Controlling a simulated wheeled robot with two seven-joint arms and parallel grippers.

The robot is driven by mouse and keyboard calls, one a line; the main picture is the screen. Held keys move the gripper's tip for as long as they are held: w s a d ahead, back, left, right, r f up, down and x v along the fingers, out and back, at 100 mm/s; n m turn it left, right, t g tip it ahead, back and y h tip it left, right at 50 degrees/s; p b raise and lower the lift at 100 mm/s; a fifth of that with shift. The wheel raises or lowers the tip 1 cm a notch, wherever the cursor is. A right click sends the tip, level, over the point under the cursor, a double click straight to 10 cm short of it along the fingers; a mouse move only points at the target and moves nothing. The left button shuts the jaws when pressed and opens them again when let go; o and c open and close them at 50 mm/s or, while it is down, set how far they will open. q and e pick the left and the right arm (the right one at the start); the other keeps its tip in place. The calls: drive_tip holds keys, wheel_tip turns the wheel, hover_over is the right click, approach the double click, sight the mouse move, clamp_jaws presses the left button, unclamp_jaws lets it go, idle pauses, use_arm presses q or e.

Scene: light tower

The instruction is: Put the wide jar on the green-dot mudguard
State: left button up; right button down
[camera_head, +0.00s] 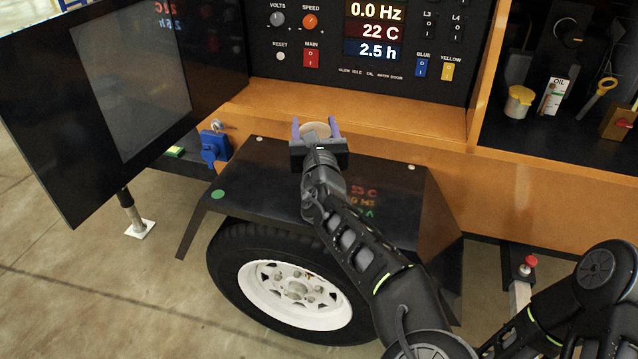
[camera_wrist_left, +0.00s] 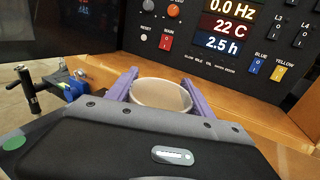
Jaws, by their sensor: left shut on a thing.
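The wide jar (camera_wrist_left: 160,96) looks pale and open-topped in the left wrist view, held between purple fingers. In the head view its pale round top (camera_head: 317,128) shows just beyond my left gripper (camera_head: 316,129), which is shut on it. The jar's lower part is hidden by the gripper. The black mudguard (camera_head: 385,185) over the wheel has a green dot (camera_head: 218,194) at its front left corner. The jar is near the mudguard's back edge, by the orange panel; I cannot tell whether it touches anything below. My right gripper is not in view.
An orange ledge (camera_head: 375,100) and control panel stand behind. An open black door (camera_head: 110,95) is at the left, near a blue hitch part (camera_head: 214,147). A shelf at the right holds a yellow-lidded pot (camera_head: 519,101) and an oil carton (camera_head: 553,97). The mudguard's visible top looks clear.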

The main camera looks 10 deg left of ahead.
use_arm(q)
wheel_tip(320, 180, down, 6)
drive_tip(key=shift+f+b, duration=0.1)
drive_tip(key=shift+b, duration=0.65)
drive_tip(key=shift+f+b, duration=0.45)
drive_tip(key=shift+f, duration=1.4)
drive_tip(key=shift+f, duration=0.15)
drive_tip(key=o, duration=1.4)
